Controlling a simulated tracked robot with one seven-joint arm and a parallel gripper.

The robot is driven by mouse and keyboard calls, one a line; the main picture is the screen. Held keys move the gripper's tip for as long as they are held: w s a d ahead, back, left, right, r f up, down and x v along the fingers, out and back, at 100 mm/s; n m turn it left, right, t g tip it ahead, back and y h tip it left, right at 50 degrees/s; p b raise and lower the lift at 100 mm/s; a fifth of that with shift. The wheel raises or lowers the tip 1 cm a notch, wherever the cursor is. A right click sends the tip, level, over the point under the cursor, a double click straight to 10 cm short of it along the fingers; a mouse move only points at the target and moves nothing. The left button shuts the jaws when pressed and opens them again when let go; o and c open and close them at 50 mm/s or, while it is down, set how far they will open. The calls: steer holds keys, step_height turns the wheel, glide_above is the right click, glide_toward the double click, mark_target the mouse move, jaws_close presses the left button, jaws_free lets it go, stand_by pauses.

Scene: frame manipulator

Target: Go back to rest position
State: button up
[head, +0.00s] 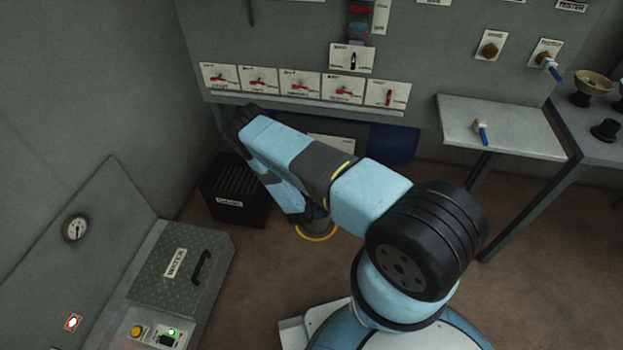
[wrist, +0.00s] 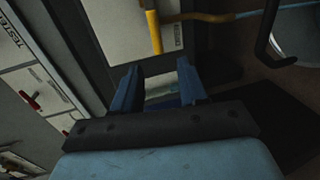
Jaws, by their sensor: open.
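My gripper (wrist: 160,88) shows in the wrist view as two blue fingers standing apart with nothing held between them. In the head view my light-blue arm is folded in the middle of the picture, and the gripper's fingers cannot be made out there. Behind the fingers, the wrist view shows a light panel and a yellow bar (wrist: 154,32).
A grey wall panel (head: 300,50) carries a row of red switches (head: 300,85). A black crate (head: 238,195) stands on the floor left of my arm. A lidded metal box (head: 180,265) is at lower left. A small shelf (head: 520,125) holds a blue-handled part (head: 481,131). Brown floor is clear at right.

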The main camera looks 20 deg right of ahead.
stand_by(0.5)
steer(key=w+a+r+m+g+y, duration=0.25)
steer(key=w+r, duration=0.35)
steer(key=r, duration=0.7)
steer(key=w+a+r+m+g+y, duration=0.1)
steer(key=w+a+r+m, duration=0.4)
steer(key=r, duration=0.7)
steer(key=s+d+r+m+g+y, duration=0.1)
steer(key=s+r+m+y, duration=0.2)
steer(key=r, duration=2.3)
steer(key=s+d+r+g+y, duration=0.2)
steer(key=s+r, duration=1.7)
steer(key=s+d+r+m+g, duration=0.1)
steer(key=s+d+r, duration=0.1)
steer(key=s, duration=1.1)
steer(key=s+d+r+m+g+h, duration=0.1)
steer(key=s+d+r, duration=0.2)
steer(key=s, duration=1.1)
steer(key=shift+s+r, duration=0.15)
steer(key=shift+s, duration=0.15)
